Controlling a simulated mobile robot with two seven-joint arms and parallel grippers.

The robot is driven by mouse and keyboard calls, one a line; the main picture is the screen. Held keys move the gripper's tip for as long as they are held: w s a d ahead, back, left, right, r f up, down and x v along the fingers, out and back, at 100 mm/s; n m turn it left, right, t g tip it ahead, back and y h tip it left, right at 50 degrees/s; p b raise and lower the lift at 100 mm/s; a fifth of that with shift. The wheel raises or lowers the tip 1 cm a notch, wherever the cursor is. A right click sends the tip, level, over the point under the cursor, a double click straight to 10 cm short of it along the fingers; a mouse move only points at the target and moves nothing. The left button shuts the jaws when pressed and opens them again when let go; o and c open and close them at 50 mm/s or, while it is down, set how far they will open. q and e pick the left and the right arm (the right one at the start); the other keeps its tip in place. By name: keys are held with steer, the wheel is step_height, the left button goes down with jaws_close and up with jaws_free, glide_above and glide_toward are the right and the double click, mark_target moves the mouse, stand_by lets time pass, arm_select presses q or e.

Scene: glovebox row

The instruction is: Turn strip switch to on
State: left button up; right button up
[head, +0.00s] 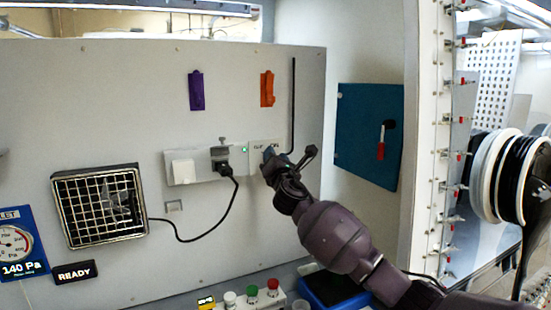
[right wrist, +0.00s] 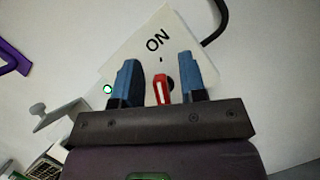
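The strip (head: 206,174) is a pale bar on the grey back wall, with a white block and a dark plug on it. The strip switch (right wrist: 161,90) is a small red lever with a pale edge, below the word ON on a white label plate (right wrist: 135,58). My right gripper (right wrist: 157,74) has its two blue fingers apart, one on each side of the lever, with gaps visible. In the head view my right gripper (head: 268,156) is at the strip's right end and hides the switch. A small green light (right wrist: 107,89) shows beside the plate. My left gripper is out of view.
A black cord runs from the plug (head: 221,158) to a grilled fan box (head: 99,206). Purple (head: 196,90) and orange (head: 267,88) holders hang above. A blue panel with a red handle (head: 368,138) is at right. Several coloured-top items (head: 252,292) stand below.

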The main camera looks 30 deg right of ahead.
steer(key=b+v, duration=0.1)
steer(key=v, duration=0.9)
steer(key=shift+s+b, duration=0.35)
steer(key=shift+b, duration=0.05)
steer(key=shift+a+f, duration=0.15)
steer(key=s+a+f+m+g, duration=0.1)
steer(key=s+f+m+g, duration=0.3)
steer(key=s+f+m, duration=0.6)
steer(key=s+a+f+m+g, duration=0.1)
steer(key=s+f+m+g, duration=0.4)
steer(key=f, duration=0.9)
steer(key=s+a+f+m+g+y, duration=0.2)
steer(key=s+f+m+g, duration=0.15)
steer(key=s, duration=0.55)
steer(key=s+a+f+m+g+y, duration=0.1)
steer(key=s+a+f+m+g, duration=0.2)
steer(key=s, duration=0.6)
steer(key=s+a+f+m+g+y, duration=0.15)
steer(key=s+f+m, duration=0.3)
steer(key=s, duration=0.45)
steer(key=w+f+t+b, duration=0.1)
steer(key=w+f+t, duration=0.6)
steer(key=f, duration=0.4)
steer(key=shift+w+d+n+t+y, duration=0.3)
steer(key=shift+w+d+y, duration=0.05)
steer(key=shift+w+y, duration=0.1)
